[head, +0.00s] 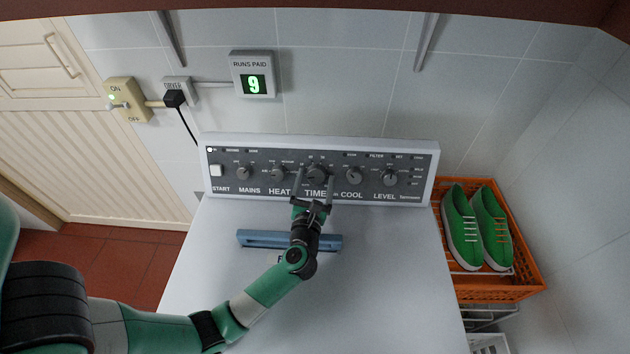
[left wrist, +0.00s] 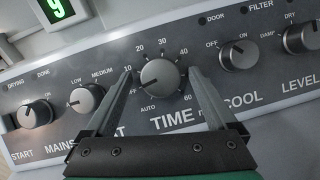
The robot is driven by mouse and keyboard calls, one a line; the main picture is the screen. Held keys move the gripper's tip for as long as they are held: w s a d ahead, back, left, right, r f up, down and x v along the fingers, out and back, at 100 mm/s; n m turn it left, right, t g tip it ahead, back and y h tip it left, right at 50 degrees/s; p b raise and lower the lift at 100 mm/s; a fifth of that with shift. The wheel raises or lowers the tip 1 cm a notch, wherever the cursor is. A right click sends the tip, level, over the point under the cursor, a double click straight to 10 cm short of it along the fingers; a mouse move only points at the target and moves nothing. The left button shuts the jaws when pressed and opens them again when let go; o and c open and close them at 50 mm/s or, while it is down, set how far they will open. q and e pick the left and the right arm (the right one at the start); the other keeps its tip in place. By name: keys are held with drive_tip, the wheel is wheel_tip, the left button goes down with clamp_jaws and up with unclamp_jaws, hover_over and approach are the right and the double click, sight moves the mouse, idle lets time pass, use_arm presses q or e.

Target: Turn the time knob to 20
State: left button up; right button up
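The TIME knob (head: 316,175) is a dark round knob in the middle of the grey control panel (head: 226,188). My left gripper (head: 315,172) is open, with one finger on each side of the knob. In the left wrist view there seems to be a gap between each finger and the knob; contact cannot be told. My right gripper is not in view.
The HEAT knob (head: 278,173) and COOL knob (head: 354,175) flank the TIME knob closely. A blue handle (head: 262,239) lies on the white top (head: 400,270) below the panel. An orange crate (head: 525,285) with green shoes (head: 462,228) stands at the right. A display (head: 253,84) reads 9.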

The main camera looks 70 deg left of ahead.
use_arm(q)
drive_tip(key=c, duration=1.2)
drive_tip(key=shift+r+m+p, duration=0.2)
drive_tip(key=shift+m+p, duration=0.4)
drive_tip(key=shift+p, duration=0.35)
drive_tip(key=shift+c, duration=0.2)
drive_tip(key=m+h+p, duration=0.2)
drive_tip(key=m+p, duration=0.3)
drive_tip(key=p, duration=0.1)
drive_tip(key=m+t+h+p, duration=0.1)
drive_tip(key=m+h+p, duration=0.1)
drive_tip(key=m+p, duration=0.3)
drive_tip(key=m+t+h+p, duration=0.1)
drive_tip(key=m+p, duration=0.3)
drive_tip(key=p, duration=0.4)
drive_tip(key=shift+s+a+r+m+h, duration=0.25)
drive_tip(key=shift+r+m+h, duration=0.15)
drive_tip(key=shift+h, duration=0.3)
drive_tip(key=m+h+p, duration=0.1)
drive_tip(key=m+p, duration=0.1)
drive_tip(key=p, duration=0.1)
drive_tip(key=shift+f, duration=0.1)
drive_tip(key=shift+f+m+g, duration=0.15)
drive_tip(key=shift+m+g, duration=0.15)
drive_tip(key=o, duration=1.4)
